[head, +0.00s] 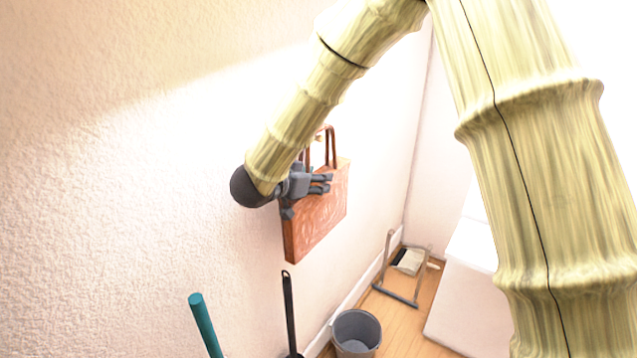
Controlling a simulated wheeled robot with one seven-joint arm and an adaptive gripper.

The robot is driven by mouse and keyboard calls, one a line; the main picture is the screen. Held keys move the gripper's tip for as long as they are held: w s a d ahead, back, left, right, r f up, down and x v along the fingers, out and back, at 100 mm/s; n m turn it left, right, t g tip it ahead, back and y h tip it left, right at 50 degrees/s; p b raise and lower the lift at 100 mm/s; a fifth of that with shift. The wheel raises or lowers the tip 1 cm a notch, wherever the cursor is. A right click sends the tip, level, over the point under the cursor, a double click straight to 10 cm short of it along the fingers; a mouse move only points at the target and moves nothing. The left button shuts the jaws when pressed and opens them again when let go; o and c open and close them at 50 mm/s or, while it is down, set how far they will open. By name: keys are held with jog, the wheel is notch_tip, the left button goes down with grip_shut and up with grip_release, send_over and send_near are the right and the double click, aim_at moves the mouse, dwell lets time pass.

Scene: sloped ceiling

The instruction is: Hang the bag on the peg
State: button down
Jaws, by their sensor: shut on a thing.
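The bag (318,218) is a flat, orange-brown, patterned carrier with dark reddish-brown handles (331,145). It hangs roughly upright, close to the left wall and well above the floor. My gripper (326,184) is dark grey and shut on the bag at its upper part, below the handles. The fingers cover some of the bag's left and upper side. A small pale tan piece (318,138) shows by the handles and may be the peg. I cannot tell whether a handle is over it or only in front of it.
A textured pale wall (120,190) fills the left. Below stand a teal pole (205,325), a black-handled tool (288,310), a grey bucket (356,330) and a dustpan (409,262) in a grey frame. A white box-like unit (468,290) is at right on the wooden floor.

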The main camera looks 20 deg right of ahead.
jog(key=shift+w+a, duration=0.4)
jog(key=shift+w, duration=0.15)
jog(key=shift+w+a+f, duration=0.3)
jog(key=shift+w+f, duration=0.05)
jog(key=shift+w, duration=0.05)
jog(key=shift+w+f+p, duration=0.1)
jog(key=shift+p, duration=0.2)
jog(key=shift+a+f, duration=0.1)
